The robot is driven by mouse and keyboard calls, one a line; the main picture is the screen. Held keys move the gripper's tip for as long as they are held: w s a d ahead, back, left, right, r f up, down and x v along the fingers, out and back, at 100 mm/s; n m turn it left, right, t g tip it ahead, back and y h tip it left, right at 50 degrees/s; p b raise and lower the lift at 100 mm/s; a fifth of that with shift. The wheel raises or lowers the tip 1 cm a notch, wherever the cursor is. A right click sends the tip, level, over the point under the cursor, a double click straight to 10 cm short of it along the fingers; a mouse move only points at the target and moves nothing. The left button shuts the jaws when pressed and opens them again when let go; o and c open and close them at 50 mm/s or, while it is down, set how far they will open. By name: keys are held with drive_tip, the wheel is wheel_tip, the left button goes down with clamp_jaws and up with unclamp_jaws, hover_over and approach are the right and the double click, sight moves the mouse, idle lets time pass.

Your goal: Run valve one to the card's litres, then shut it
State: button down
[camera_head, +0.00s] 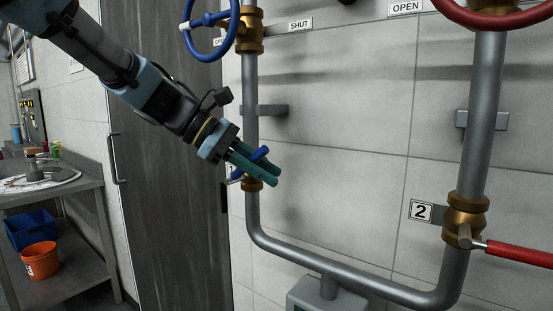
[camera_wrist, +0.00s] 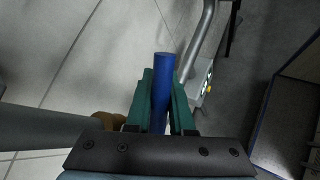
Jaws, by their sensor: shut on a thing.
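Valve one is a brass body (camera_head: 252,185) low on the left vertical grey pipe, with a blue lever handle (camera_head: 262,153). My gripper (camera_head: 268,174) has its green fingers closed around this handle. In the wrist view the blue handle (camera_wrist: 162,75) lies between my fingers (camera_wrist: 161,98), its end sticking out past them. The brass body (camera_wrist: 108,121) shows partly at the lower left there. The number label by valve one is mostly hidden behind my gripper. I cannot tell how far the lever is turned. No card or litre reading is legible.
A blue handwheel (camera_head: 208,38) with a SHUT sign (camera_head: 300,24) is above. At right are valve two (camera_head: 465,220) with a red lever (camera_head: 520,252) and a red handwheel (camera_head: 490,14). A grey box (camera_head: 328,294) sits under the pipe. A bench (camera_head: 75,190) stands at left.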

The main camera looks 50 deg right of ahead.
wheel_tip(320, 180, down, 6)
drive_tip(key=m+t+y, duration=0.1)
drive_tip(key=m+t, duration=0.1)
drive_tip(key=t, duration=0.4)
drive_tip(key=shift+s+m+t+p, duration=0.15)
drive_tip(key=shift+m+t+p, duration=0.15)
drive_tip(key=shift+t, duration=0.1)
drive_tip(key=c, duration=0.8)
unclamp_jaws()
drive_tip(key=b+v, duration=0.2)
drive_tip(key=v, duration=0.8)
drive_tip(key=shift+a+r, duration=0.3)
